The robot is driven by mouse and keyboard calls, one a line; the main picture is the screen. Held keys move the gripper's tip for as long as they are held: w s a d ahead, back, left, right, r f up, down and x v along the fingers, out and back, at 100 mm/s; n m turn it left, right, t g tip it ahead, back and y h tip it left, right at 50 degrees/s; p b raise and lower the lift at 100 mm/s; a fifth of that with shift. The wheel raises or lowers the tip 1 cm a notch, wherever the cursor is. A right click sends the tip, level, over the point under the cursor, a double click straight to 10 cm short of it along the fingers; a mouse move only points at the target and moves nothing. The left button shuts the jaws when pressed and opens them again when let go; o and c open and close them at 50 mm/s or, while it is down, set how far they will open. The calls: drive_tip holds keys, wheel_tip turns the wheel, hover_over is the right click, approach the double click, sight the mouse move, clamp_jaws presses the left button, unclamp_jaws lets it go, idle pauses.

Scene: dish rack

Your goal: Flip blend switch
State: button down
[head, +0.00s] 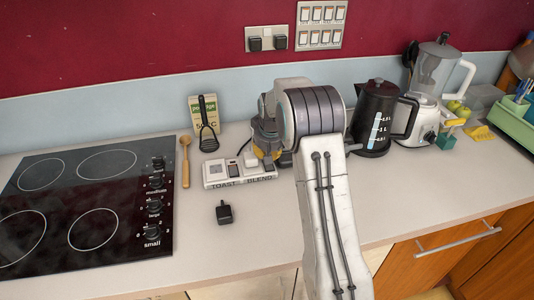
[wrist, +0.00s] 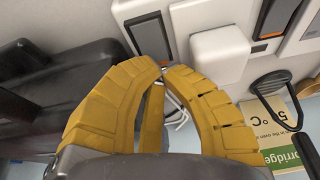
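A white socket strip (head: 215,182) lies on the counter, marked TOAST and BLEND. The BLEND switch (head: 267,164) is the dark rocker at its right end. My gripper (head: 268,152) is over the strip's right end, partly hidden behind my arm. In the wrist view the yellow fingers of my gripper (wrist: 161,70) curve together, tips closed with nothing held. Contact with the switch cannot be told.
A white plug (wrist: 220,55) sits beside the switch, with the TOAST switch (wrist: 268,17) beyond. A black kettle (head: 371,118) and a blender (head: 428,90) stand to the right. A hob (head: 90,200) is at left. A small black block (head: 224,213) lies in front of the strip.

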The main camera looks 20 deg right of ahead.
drive_tip(key=shift+f+b, duration=0.5)
drive_tip(key=shift+b, duration=0.5)
drive_tip(key=b, duration=0.2)
drive_tip(key=shift+f+b, duration=0.3)
drive_tip(key=shift+f, duration=0.05)
drive_tip(key=shift+r, duration=0.1)
drive_tip(key=shift+r+p, duration=0.2)
drive_tip(key=shift+p, duration=0.25)
drive_tip(key=shift+r, duration=0.25)
drive_tip(key=shift+w+r+p, duration=0.15)
drive_tip(key=shift+r+p, duration=0.15)
drive_tip(key=shift+p, duration=0.1)
drive_tip(key=shift+r, duration=0.15)
